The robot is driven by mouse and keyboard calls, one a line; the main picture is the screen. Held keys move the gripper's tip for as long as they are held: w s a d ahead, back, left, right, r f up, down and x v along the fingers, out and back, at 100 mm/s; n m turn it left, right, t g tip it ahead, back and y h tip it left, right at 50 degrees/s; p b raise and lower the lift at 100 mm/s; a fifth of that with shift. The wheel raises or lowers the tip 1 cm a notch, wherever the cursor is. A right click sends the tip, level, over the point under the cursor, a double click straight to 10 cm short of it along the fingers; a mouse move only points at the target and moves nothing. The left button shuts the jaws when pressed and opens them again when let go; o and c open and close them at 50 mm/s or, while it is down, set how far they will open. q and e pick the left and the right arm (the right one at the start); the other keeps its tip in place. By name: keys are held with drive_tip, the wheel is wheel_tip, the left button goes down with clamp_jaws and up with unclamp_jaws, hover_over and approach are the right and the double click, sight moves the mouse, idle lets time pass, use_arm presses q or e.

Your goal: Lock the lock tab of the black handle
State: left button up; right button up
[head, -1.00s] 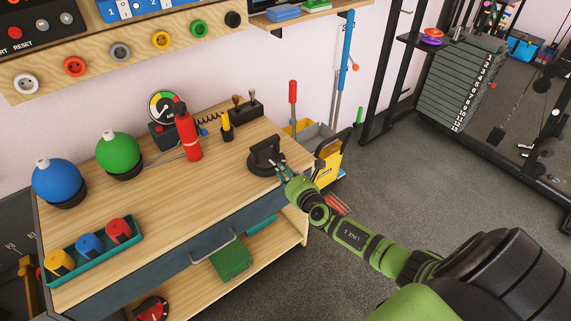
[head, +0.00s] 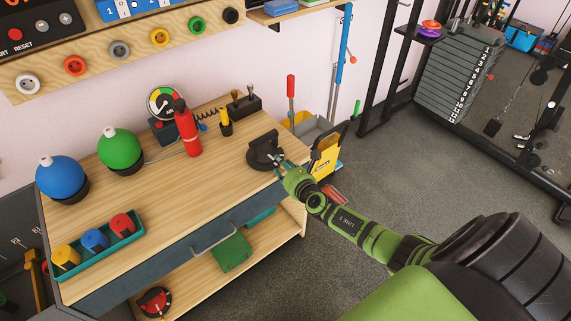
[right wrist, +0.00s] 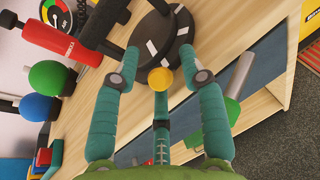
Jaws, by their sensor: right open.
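The black handle (head: 266,150) stands on the right end of the wooden workbench top (head: 170,188), on a round dark base. In the right wrist view the black handle (right wrist: 157,40) fills the upper middle, with white marks on its round base. My right gripper (head: 287,172) is just right of and in front of it. In the right wrist view my right gripper's teal fingers (right wrist: 158,62) are spread open, with their tips at the handle's base; I cannot tell whether they touch it. A round yellow piece (right wrist: 160,78) shows between the fingers. I cannot make out the lock tab clearly. My left gripper is out of view.
A red extinguisher-like bottle (head: 187,130), a gauge (head: 164,103), a green ball (head: 119,149) and a blue ball (head: 61,178) stand left of the handle. A teal tray (head: 101,254) holds coloured knobs at the front left. The bench middle is clear.

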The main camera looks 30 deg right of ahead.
drive_tip(key=shift+s+a, duration=0.1)
drive_tip(key=shift+s, duration=0.35)
drive_tip(key=d+v, duration=0.1)
drive_tip(key=v, duration=1)
drive_tip(key=shift+a+r, duration=0.2)
drive_tip(key=shift+a, duration=0.15)
drive_tip(key=s+f+m+g+p, duration=0.1)
drive_tip(key=s+f+m+g, duration=0.3)
drive_tip(key=s+f+m, duration=0.45)
drive_tip(key=s+f+m+g+p, duration=0.25)
drive_tip(key=s+f+m, duration=0.35)
drive_tip(key=f, duration=0.6)
drive_tip(key=s+a+f+m+g, duration=0.2)
drive_tip(key=s+a+f+m, duration=0.1)
drive_tip(key=s, duration=0.5)
drive_tip(key=s+a+f+m+g+y+p, duration=0.1)
drive_tip(key=s+a+f+m+g, duration=0.2)
drive_tip(key=s+m, duration=0.4)
drive_tip(key=s+a+f+m+g, duration=0.2)
drive_tip(key=s+a+f+m, duration=0.3)
drive_tip(key=s, duration=0.4)
drive_tip(key=shift+s+a+m+y+p, duration=0.3)
drive_tip(key=shift+s+a+m+p, duration=0.1)
drive_tip(key=shift+a, duration=0.15)
